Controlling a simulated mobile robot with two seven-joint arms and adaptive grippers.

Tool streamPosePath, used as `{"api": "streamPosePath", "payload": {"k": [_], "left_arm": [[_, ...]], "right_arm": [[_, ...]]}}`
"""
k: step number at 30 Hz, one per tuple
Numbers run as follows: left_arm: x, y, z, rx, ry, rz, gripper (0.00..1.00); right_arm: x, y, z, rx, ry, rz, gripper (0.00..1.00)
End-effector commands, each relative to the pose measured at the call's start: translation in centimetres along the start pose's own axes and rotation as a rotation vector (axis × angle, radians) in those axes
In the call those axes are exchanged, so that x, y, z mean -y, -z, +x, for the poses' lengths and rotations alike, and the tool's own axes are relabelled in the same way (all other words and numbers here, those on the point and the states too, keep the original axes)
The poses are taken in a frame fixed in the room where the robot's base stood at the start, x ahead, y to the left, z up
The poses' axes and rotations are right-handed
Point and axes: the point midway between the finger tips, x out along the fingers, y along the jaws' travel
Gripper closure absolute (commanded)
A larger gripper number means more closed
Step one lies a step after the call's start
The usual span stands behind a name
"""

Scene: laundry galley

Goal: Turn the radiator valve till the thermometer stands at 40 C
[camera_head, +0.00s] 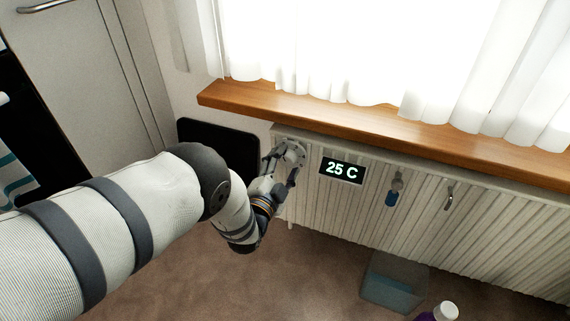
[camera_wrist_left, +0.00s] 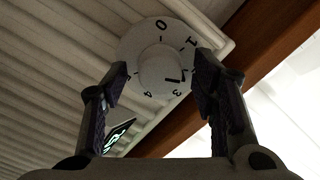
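The radiator valve shows in the left wrist view as a round white dial (camera_wrist_left: 133,44) with a raised middle knob (camera_wrist_left: 158,68). Its 0, 1, 3 and 4 are readable; a dark pointer mark on the knob points towards the lower right, near the 3. My left gripper (camera_wrist_left: 160,68) is open, with one finger on each side of the knob; small gaps show, and I see no clear contact. In the head view my left gripper (camera_head: 284,166) is at the radiator's left end and partly hides the valve. The thermometer display (camera_head: 341,170) reads 25 C. My right gripper is out of view.
The white ribbed radiator (camera_head: 430,222) runs under a wooden sill (camera_head: 380,122) with white curtains (camera_head: 350,50) above. A blue-tagged item (camera_head: 392,193) and a metal hook (camera_head: 449,196) are on its front. A bluish box (camera_head: 393,284) and a white-capped bottle (camera_head: 445,311) stand below.

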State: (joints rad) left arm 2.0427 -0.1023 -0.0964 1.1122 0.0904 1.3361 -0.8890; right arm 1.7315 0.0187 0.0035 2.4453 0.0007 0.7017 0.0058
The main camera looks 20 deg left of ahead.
Motion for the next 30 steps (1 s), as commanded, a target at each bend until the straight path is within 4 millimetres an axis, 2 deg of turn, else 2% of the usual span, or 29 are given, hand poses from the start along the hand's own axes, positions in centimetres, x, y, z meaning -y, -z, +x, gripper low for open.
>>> {"api": "streamPosePath", "payload": {"k": [6, 9, 11, 18, 21, 25, 30], "left_arm": [[0.0, 0.0, 0.0, -0.001, 0.001, 0.000, 0.46], [0.0, 0.0, -0.6, 0.000, -0.001, 0.000, 0.46], [-0.1, 0.0, -1.7, 0.001, -0.003, 0.000, 0.46], [-0.1, 0.0, -8.2, 0.002, -0.004, 0.001, 0.46], [-0.1, 0.0, -10.3, 0.001, -0.003, 0.000, 0.46], [0.0, 0.0, -11.7, 0.000, 0.000, 0.000, 0.46], [0.1, 0.0, -12.1, -0.001, 0.001, 0.000, 0.46]], "right_arm": [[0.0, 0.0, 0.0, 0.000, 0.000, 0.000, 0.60], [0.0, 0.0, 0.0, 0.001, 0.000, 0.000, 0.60], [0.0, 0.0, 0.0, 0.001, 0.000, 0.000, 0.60], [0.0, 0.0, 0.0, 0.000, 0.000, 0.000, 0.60], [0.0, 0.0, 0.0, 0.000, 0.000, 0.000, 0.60], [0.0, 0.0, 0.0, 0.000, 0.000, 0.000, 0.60], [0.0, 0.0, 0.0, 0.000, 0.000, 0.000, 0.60]]}}
